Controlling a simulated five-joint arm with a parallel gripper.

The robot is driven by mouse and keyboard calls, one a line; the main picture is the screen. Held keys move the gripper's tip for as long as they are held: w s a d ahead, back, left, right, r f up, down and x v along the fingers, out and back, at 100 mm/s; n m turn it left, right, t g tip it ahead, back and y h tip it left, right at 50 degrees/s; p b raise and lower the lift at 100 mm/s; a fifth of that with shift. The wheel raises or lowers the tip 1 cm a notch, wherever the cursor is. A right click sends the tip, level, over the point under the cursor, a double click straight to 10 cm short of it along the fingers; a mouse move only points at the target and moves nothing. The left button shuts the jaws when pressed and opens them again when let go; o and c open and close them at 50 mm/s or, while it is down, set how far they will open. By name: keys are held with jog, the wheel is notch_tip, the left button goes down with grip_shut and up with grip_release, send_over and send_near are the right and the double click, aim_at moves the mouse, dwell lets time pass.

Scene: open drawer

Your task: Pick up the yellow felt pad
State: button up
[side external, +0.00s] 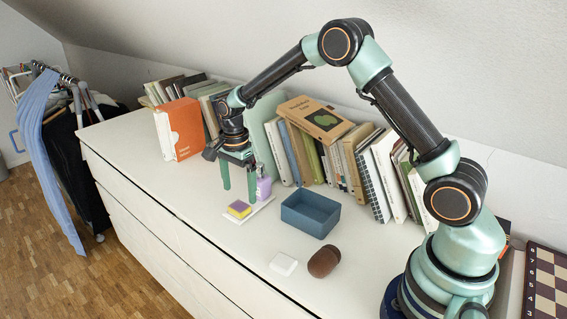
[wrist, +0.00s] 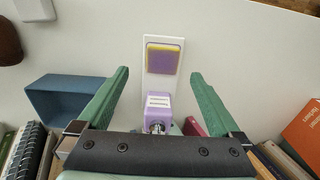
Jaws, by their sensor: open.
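The yellow felt pad shows as a yellow edge (side external: 238,212) beneath a purple top in the side view. In the wrist view it is a purple square with a thin yellow rim (wrist: 165,44); most of the yellow is hidden. It lies on a narrow white tray (side external: 261,208). A purple bottle (side external: 264,187) stands on the same tray, close behind the pad. My gripper (side external: 239,188) is open and empty above the tray, near the bottle. In the wrist view the pad lies ahead of the gap between my fingertips (wrist: 159,74), with the bottle between the fingers.
A blue open box (side external: 311,213) stands to the right of the tray. A white block (side external: 283,264) and a brown rounded object (side external: 323,261) lie nearer the front. Books (side external: 180,129) line the back. The white top is clear left of the tray.

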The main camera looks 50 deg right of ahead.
aim_at(239, 206)
notch_tip(239, 206, down, 5)
jog(key=shift+w+a, duration=0.15)
jog(key=shift+c, duration=0.3)
